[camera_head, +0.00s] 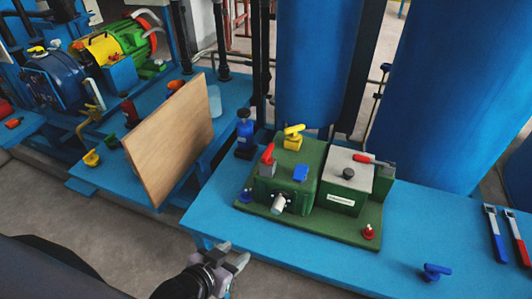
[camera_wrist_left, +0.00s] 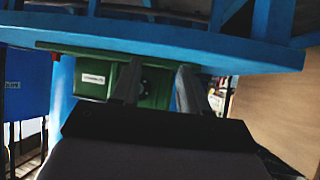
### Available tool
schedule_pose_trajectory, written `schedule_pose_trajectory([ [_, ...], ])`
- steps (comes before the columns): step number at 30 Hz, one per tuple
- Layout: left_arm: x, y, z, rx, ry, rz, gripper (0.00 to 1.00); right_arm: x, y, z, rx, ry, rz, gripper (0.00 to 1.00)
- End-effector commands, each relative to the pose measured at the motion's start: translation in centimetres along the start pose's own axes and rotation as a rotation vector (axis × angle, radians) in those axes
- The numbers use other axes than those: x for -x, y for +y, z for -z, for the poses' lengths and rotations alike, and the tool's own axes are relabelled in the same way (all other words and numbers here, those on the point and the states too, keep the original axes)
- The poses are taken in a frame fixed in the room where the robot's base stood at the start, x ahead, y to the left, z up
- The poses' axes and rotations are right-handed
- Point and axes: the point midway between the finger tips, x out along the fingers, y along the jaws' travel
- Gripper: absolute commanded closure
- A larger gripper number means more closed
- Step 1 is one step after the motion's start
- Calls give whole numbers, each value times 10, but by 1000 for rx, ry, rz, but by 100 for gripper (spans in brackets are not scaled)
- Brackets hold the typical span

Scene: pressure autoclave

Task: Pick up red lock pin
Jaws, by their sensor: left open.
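A small red lock pin (camera_head: 369,232) stands upright at the front right corner of the green base plate (camera_head: 318,231), on the blue bench. My left gripper (camera_head: 235,255) is open and empty, in front of the bench's front edge and to the left of the pin, well apart from it. In the left wrist view, the two dark fingers (camera_wrist_left: 158,85) are spread, with the green machine (camera_wrist_left: 92,82) behind them. I cannot make out the pin surely in that view. My right gripper is not in view.
The green machine carries red (camera_head: 267,153) and yellow (camera_head: 294,130) handles. A blue knob (camera_head: 435,271) and two wrenches (camera_head: 495,233) lie on the bench (camera_head: 415,225) to the right. A wooden board (camera_head: 165,145) stands at left. Large blue tanks (camera_head: 440,90) rise behind.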

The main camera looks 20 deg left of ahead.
Motion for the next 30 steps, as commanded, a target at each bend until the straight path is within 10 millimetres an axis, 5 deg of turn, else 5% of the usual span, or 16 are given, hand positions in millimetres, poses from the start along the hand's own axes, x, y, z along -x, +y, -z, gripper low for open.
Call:
schedule_pose_trajectory([
  [1, -10, 1, 32, -2, 32, 4, 55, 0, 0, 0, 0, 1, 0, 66],
  [6, -26, 2, 119, 17, 99, 51, 55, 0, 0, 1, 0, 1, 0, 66],
  [12, -25, -2, 193, 50, 171, 121, 55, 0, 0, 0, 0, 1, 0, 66],
  [18, -21, -4, 220, 70, 201, 153, 55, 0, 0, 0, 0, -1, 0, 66],
  [30, -48, -8, 228, 70, 203, 157, 55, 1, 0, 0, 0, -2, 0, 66],
])
